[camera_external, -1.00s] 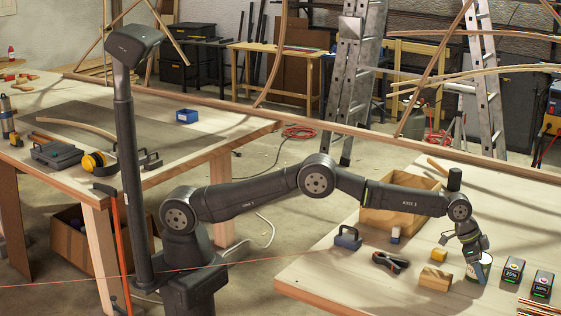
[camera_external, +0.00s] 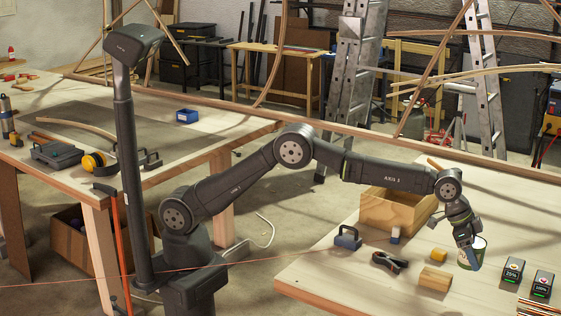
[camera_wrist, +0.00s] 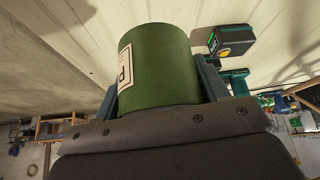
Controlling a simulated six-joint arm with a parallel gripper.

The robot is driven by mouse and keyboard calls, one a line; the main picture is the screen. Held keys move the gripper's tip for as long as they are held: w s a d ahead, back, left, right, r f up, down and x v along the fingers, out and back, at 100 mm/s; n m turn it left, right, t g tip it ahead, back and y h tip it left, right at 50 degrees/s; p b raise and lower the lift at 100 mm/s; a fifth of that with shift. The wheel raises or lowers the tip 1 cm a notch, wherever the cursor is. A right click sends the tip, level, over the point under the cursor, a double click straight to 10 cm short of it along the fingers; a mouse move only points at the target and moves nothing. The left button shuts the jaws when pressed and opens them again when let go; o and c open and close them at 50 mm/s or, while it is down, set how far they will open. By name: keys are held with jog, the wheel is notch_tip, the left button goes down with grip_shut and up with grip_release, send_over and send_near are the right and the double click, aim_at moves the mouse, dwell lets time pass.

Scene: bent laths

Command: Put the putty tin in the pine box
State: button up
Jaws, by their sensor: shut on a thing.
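The putty tin (camera_external: 480,246) is green with a pale label and shows upright at the right table. My gripper (camera_external: 470,262) is shut on the tin, with a jaw on each side of it. In the wrist view the green tin (camera_wrist: 165,60) fills the space between the jaws of my gripper (camera_wrist: 160,88), its label at the left. The tin appears raised a little above the tabletop. The pine box (camera_external: 388,212) is an open wooden box at the back of the table, to the left of the tin.
Between tin and box lie a yellow block (camera_external: 438,255) and a small white and blue thing (camera_external: 395,235). A wooden block (camera_external: 435,279), a dark clamp-like tool (camera_external: 389,262) and a blue-handled thing (camera_external: 348,237) are nearby. Two dark battery-like boxes (camera_external: 513,270) stand right of the tin.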

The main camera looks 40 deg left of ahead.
aim_at(480, 242)
jog(key=shift+s+r, duration=0.35)
jog(key=shift+s, duration=0.15)
jog(key=shift+r, duration=0.3)
notch_tip(480, 242, up, 4)
jog(key=shift+r, duration=0.1)
jog(key=shift+w+a+r, duration=0.15)
jog(key=shift+w+a, duration=0.15)
jog(key=shift+w, duration=0.2)
jog(key=w+a, duration=0.7)
jog(key=w, duration=0.4)
jog(key=w+a, duration=0.7)
jog(key=w, duration=0.4)
jog(key=w+a+n, duration=0.1)
jog(key=w+a, duration=1.6)
jog(key=a, duration=0.3)
notch_tip(480, 242, down, 15)
